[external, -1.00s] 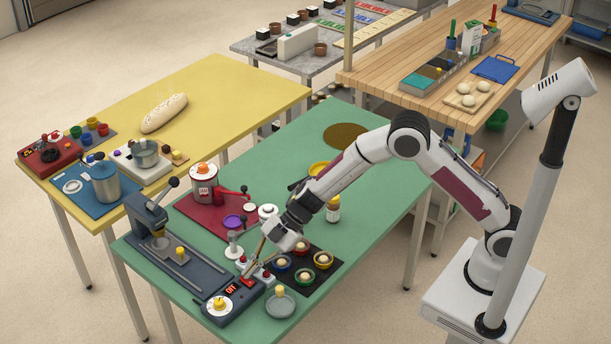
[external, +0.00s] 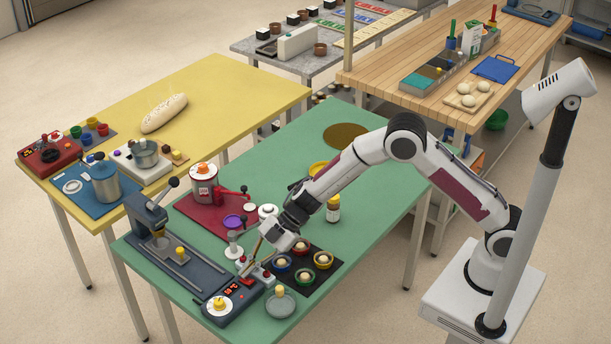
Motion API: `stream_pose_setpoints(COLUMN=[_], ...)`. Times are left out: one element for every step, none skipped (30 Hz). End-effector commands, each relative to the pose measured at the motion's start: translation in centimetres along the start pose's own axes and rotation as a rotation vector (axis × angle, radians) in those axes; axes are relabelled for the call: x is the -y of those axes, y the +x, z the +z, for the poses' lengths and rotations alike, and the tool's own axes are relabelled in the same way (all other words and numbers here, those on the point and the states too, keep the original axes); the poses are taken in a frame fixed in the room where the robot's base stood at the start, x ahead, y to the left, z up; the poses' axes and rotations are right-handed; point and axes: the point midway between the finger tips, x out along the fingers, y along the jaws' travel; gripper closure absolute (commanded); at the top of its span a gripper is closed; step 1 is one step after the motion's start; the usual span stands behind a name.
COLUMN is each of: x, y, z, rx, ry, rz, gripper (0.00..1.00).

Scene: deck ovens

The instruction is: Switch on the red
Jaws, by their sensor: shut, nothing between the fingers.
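A dark control box (external: 241,304) lies at the front edge of the green table in the external view. It carries a yellow-and-white dial (external: 218,305) and a small lit red display (external: 231,289). A red switch part shows at its far end, partly hidden by my fingers, so its position is hard to tell. My gripper (external: 250,267) points down at that end of the box, its fingers shut and empty. The fingertips are at or just above the switch; I cannot tell whether they touch.
A black mat (external: 318,284) with several small coloured bowls lies right of my gripper. A grey dish (external: 280,304) stands in front. A dark press (external: 160,240) and a red mat (external: 207,225) with a jam pot are to the left. The table's far right is mostly clear.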

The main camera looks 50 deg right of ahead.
Motion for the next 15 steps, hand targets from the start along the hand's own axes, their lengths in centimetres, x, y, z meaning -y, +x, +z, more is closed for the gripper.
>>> stream_pose_setpoints(x=[0.9,1.0,1.1,1.2,1.3,1.5,1.6,1.6,1.8,1.8,1.9,2.0,2.0,2.0,2.1], y=[0.2,0.2,0.2,0.1,0.1,0.1,0.1,0.1,0.1,0.0,0.0,0.0,0.0,0.0,0.0], z=[1.0,1.0,0.9,0.9,0.9,0.8,0.8,0.8,0.7,0.7,0.7,0.6,0.6,0.6,0.6], rx=[0.018,0.018,0.018,0.018,0.018,0.018,0.017,0.017,0.017,0.017,0.017,0.016,0.016,0.016,0.015], ry=[0.006,0.006,0.006,0.006,0.005,0.005,0.005,0.005,0.005,0.004,0.004,0.004,0.004,0.003,0.003], rz=[-0.013,-0.013,-0.013,-0.014,-0.014,-0.014,-0.014,-0.014,-0.015,-0.015,-0.016,-0.016,-0.016,-0.017,-0.017], gripper=[1.0,1.0,1.0,1.0,1.0,1.0,1.0,1.0,1.0,1.0,1.0,1.0,1.0,1.0,1.0])
